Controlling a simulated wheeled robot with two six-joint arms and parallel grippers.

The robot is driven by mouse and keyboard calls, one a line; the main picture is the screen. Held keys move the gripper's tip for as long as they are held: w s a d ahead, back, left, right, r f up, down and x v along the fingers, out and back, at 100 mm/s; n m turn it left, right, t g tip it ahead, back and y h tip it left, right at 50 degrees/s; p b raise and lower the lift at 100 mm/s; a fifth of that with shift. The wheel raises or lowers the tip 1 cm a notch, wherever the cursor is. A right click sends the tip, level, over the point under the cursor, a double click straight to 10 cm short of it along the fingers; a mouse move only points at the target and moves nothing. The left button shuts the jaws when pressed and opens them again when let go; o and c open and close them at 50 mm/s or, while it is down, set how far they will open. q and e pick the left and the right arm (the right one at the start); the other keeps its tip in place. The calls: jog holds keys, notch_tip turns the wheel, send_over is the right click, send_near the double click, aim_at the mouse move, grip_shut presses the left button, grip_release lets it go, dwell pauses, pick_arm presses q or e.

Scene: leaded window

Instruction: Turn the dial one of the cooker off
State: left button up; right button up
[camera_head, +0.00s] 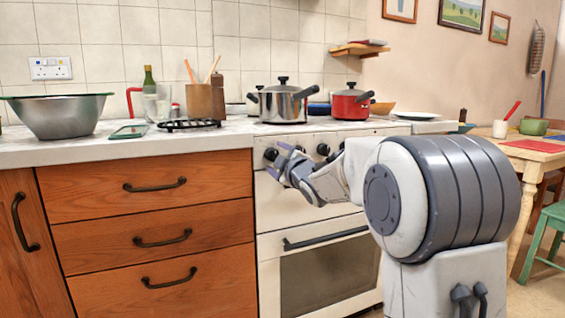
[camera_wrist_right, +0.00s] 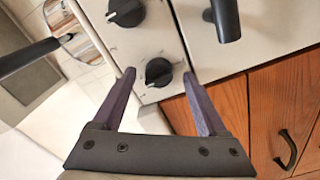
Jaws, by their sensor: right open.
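The white cooker (camera_head: 300,208) has a row of black dials on its front panel. The leftmost dial (camera_head: 270,154), nearest the wooden drawers, shows at my right gripper's fingertips in the head view. In the right wrist view this dial (camera_wrist_right: 158,72) lies between the two purple fingertips, with a gap on each side. Its pointer lies at a slant in that view. My right gripper (camera_wrist_right: 159,76) is open, and I cannot tell how far its tips are from the panel. A second dial (camera_wrist_right: 126,12) is just beyond. My left gripper is not in view.
A steel pot (camera_head: 283,104) and a red pot (camera_head: 350,104) stand on the cooker top. The oven handle (camera_head: 325,238) sticks out below the dials. Wooden drawers (camera_head: 160,222) adjoin on the left. A steel bowl (camera_head: 58,118) stands on the counter.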

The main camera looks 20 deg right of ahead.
jog(key=s+p, duration=0.2)
jog(key=s, duration=0.7)
jog(key=shift+s+d, duration=0.15)
jog(key=shift+s, duration=0.2)
jog(key=s+a+f+m+g+y+p, duration=0.1)
jog(key=s+a+f+m+g+p, duration=0.1)
jog(key=s+a+f+g, duration=0.45)
jog(key=s+a+f+m+g+p, duration=0.25)
jog(key=s+a+f, duration=0.35)
jog(key=a, duration=0.4)
jog(key=s+a+f+g+p, duration=0.1)
jog(key=s+a+f+g, duration=0.15)
jog(key=s, duration=0.45)
jog(key=s+a+f+g, duration=0.1)
jog(key=s+f+g, duration=0.15)
jog(key=s, duration=0.55)
jog(key=s+a+f+g+p, duration=0.1)
jog(key=s+f+g, duration=0.1)
jog(key=s+g, duration=0.35)
notch_tip(320, 180, up, 38)
jog(key=s+t+p, duration=0.1)
jog(key=s+p, duration=0.1)
jog(key=p, duration=3.5)
jog(key=shift+s+m+h, duration=0.25)
jog(key=shift+m+h, duration=0.05)
jog(key=shift+m, duration=0.15)
